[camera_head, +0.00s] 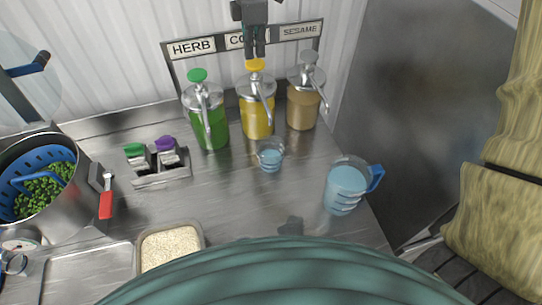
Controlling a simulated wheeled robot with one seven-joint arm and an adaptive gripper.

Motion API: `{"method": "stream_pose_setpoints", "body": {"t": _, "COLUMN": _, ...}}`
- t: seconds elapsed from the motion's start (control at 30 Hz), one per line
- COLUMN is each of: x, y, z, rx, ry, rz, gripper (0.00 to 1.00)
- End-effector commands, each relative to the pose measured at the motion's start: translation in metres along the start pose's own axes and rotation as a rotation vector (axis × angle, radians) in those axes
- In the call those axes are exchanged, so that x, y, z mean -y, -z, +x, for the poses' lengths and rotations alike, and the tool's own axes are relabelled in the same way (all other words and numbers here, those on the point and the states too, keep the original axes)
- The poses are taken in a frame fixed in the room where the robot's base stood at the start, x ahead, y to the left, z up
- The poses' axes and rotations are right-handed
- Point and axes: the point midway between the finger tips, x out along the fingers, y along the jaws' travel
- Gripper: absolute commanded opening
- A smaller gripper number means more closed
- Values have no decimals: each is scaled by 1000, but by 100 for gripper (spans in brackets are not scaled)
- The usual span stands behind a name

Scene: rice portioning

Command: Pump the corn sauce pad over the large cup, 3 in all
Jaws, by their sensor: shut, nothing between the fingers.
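The corn sauce dispenser is the clear jar of yellow sauce (257,119) in the middle of three, under the partly covered "CO..." label. Its yellow pump pad (255,65) is on top. My gripper (255,52) is shut and empty, pointing down right at the pad; I cannot tell whether it touches. A small clear cup (270,157) with blue contents stands just in front of the yellow jar, near its spout. A larger clear cup (346,187) with blue contents and a blue handle stands farther right and forward on the counter.
A green HERB jar (209,125) stands left and a tan SESAME jar (303,105) right. A caddy (160,177) with green and purple tools, a pot (75,205) with a blue strainer and a rice tray (170,247) are on the left. The counter's middle is clear.

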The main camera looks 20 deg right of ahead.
Motion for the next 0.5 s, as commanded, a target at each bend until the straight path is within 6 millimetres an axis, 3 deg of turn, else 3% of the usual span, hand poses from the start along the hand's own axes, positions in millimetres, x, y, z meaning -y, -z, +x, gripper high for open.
{"method": "stream_pose_setpoints", "body": {"t": 0.5, "x": 0, "y": 0, "z": 14, "rx": 1, "ry": 1, "rz": 0, "gripper": 0}}
